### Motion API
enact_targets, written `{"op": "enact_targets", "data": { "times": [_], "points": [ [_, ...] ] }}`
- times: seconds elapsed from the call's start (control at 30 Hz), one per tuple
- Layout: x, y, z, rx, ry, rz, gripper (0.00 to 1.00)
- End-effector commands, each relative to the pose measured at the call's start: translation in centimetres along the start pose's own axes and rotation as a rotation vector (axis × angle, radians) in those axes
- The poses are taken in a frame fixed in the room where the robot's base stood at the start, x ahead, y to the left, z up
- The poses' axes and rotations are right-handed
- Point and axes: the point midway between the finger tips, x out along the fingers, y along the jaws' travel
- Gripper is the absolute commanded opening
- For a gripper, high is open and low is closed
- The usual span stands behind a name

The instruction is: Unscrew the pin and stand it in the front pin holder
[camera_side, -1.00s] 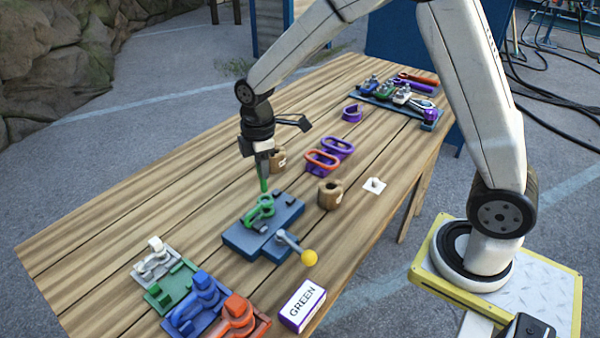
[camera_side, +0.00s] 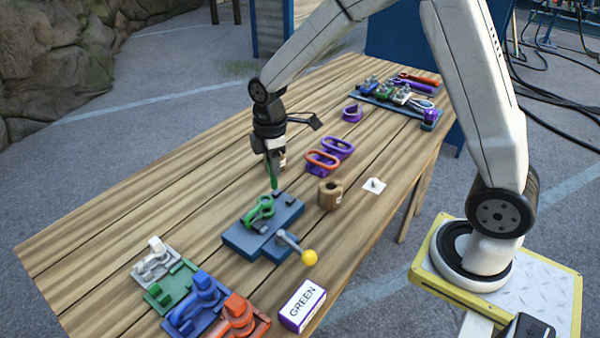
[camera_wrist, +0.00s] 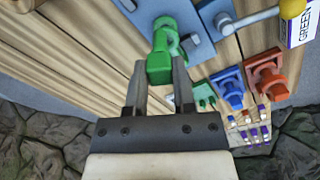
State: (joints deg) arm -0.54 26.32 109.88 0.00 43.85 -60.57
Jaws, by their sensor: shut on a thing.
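A green pin (camera_side: 274,182) hangs upright below my gripper (camera_side: 273,170), which is shut on it. The pin's lower end is just above and behind the green shackle (camera_side: 260,210), and looks apart from it. The shackle sits in a blue fixture (camera_side: 245,237). In the wrist view my gripper (camera_wrist: 158,66) has a green piece (camera_wrist: 159,67) between its fingers; the shackle (camera_wrist: 165,30) is partly behind it. A brown round holder (camera_side: 330,194) stands right of the fixture. A second brown holder (camera_side: 283,158) is mostly hidden behind my gripper.
A lever with a yellow knob (camera_side: 309,257) projects from the fixture's front. Orange (camera_side: 322,160) and purple (camera_side: 338,147) rings lie behind the nearer holder. A white plate (camera_side: 374,186) lies to its right. Blue (camera_side: 199,303) and orange (camera_side: 237,319) shackle sets and a GREEN box (camera_side: 302,305) are in front.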

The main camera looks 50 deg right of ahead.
Motion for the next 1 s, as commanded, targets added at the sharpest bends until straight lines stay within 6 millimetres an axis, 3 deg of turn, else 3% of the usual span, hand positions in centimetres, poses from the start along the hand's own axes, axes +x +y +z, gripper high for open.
{"op": "enact_targets", "data": {
  "times": [0.5,0.7,1.0],
  "points": [
    [2.2,-0.3,12.2,0.006,-0.001,0.0,0.0],
    [2.5,-0.8,14.3,0.003,-0.001,0.001,0.0],
    [2.7,-0.9,14.7,0.0,-0.001,0.001,0.0]
  ]
}}
